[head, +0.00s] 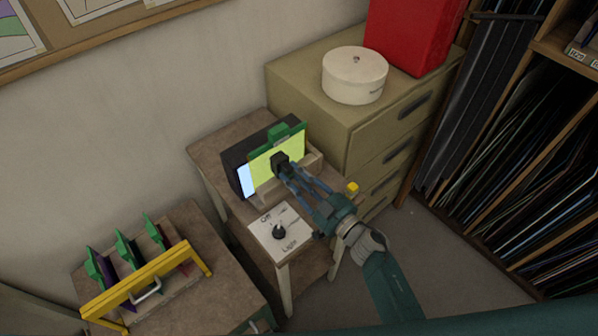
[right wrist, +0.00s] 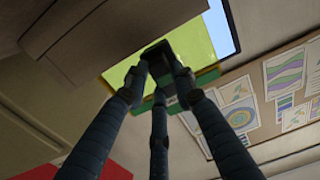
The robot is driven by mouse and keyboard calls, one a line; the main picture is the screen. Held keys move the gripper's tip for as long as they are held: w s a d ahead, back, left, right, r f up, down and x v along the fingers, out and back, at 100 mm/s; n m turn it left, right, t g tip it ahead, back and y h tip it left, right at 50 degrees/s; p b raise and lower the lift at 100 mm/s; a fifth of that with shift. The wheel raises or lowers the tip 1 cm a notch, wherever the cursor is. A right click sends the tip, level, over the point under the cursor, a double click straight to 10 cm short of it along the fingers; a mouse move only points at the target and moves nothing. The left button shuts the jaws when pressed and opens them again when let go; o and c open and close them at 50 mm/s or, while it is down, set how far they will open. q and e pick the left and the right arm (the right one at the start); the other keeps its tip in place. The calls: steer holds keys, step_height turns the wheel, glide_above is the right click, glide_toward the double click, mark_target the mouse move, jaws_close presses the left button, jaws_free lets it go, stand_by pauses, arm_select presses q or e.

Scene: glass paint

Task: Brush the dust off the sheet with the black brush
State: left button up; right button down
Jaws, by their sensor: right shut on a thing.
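A yellow-green sheet (head: 262,170) with a green holder (head: 288,133) on its top edge stands upright against a dark box with a lit panel (head: 245,181). My right gripper (head: 283,166) is shut on a small black block, which looks like the black brush (head: 279,158), in front of the sheet. In the right wrist view the brush (right wrist: 158,52) sits between the fingers and overlaps the sheet (right wrist: 192,45); I cannot tell whether it touches. I cannot make out dust. My left gripper is not in view.
A light switch plate (head: 281,233) with a black knob is at the table's front. A yellow cube (head: 352,188) is right of the gripper. A yellow rack (head: 148,278) with green-handled panes stands at lower left. A drawer cabinet (head: 375,137) is behind right, bearing a round white box (head: 354,78).

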steer(key=shift+w+d+r+p, duration=0.7)
steer(key=shift+w+d, duration=1.6)
steer(key=shift+d, duration=0.9)
steer(key=s+a, duration=0.6)
steer(key=a, duration=0.3)
steer(key=shift+s+a, duration=0.25)
steer(key=shift+s, duration=0.15)
steer(key=shift+f, duration=0.1)
